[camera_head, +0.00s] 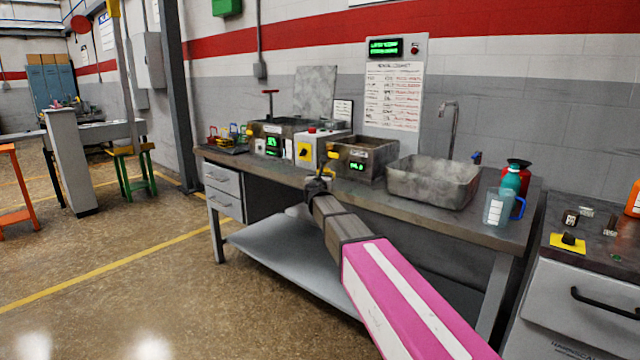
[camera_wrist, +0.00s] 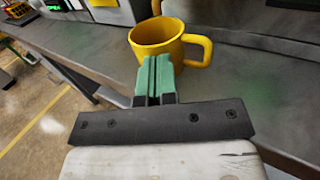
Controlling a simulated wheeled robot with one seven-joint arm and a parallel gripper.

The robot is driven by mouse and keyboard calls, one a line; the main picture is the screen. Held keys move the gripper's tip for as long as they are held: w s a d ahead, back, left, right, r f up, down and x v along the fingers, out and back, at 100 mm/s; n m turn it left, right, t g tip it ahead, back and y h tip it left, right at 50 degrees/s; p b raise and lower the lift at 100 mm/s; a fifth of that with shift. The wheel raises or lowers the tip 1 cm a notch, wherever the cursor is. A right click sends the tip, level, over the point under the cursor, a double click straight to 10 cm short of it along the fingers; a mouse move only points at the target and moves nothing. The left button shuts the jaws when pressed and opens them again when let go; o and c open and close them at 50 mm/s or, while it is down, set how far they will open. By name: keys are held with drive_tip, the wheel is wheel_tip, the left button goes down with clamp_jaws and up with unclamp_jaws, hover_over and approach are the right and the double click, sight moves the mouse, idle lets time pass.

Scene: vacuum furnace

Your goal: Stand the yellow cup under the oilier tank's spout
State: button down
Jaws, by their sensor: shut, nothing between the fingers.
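The yellow cup (camera_wrist: 152,50) stands upright on the grey bench top in the wrist view, with its handle to the right. A small yellow patch of it seems to show in the head view (camera_head: 328,174), just beyond my gripper (camera_head: 320,182), mostly hidden. My gripper (camera_wrist: 154,80) is shut and empty, its green fingertips just in front of the cup's near side; I cannot tell whether they touch it. Two dark metal tanks stand behind on the bench, a left one (camera_head: 272,130) and a right one (camera_head: 345,157), each with a green display. I cannot make out their spouts or which is oilier.
A white box with a yellow panel (camera_head: 306,150) stands between the tanks. A grey sink basin (camera_head: 432,182) with a tall tap is to the right. A clear jug (camera_head: 496,208) and a teal bottle (camera_head: 512,178) stand at the bench's right end. A small rack is at the left end.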

drive_tip(key=shift+w+d, duration=0.1)
drive_tip(key=shift+w, duration=0.9)
drive_tip(key=shift+s, duration=0.15)
